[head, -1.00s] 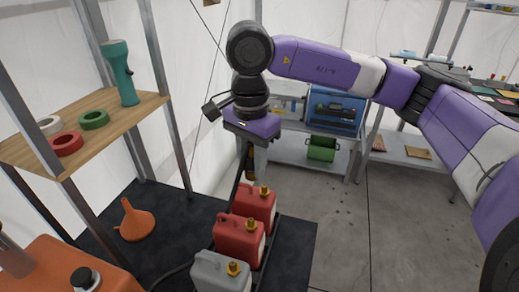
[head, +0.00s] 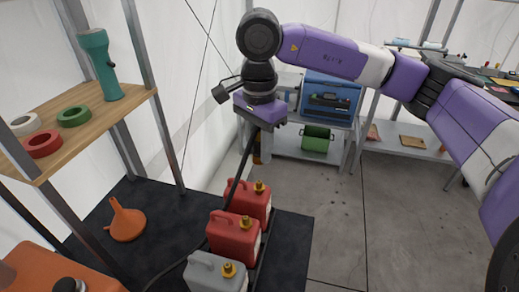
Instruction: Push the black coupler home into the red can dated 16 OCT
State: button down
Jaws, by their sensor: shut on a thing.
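My gripper (head: 259,120) hangs below the purple wrist, above and behind the cans. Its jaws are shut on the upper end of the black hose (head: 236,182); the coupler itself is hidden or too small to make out. Two red cans stand in a row, a rear one (head: 249,201) and a middle one (head: 232,238), each with a brass-coloured fitting on top. Pale labels show edge-on on their right sides, and no date can be read. My gripper is clear of both cans.
A grey can (head: 214,274) stands in front of the red ones on a black mat (head: 287,240). An orange funnel (head: 127,222) lies to the left. A wooden shelf (head: 88,128) with tape rolls and a green torch stands at the left. Grey floor is clear at the right.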

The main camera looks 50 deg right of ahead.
jog(key=b, duration=0.6)
send_over(259, 181)
jog(key=shift+f, duration=2.95)
jog(key=shift+b, duration=1.1)
jog(key=shift+f+b, duration=1.75)
jog(key=shift+b, duration=0.25)
jog(key=c, duration=1)
grip_release()
jog(key=shift+r, duration=0.15)
notch_tip(259, 181, up, 8)
jog(key=shift+f, duration=0.2)
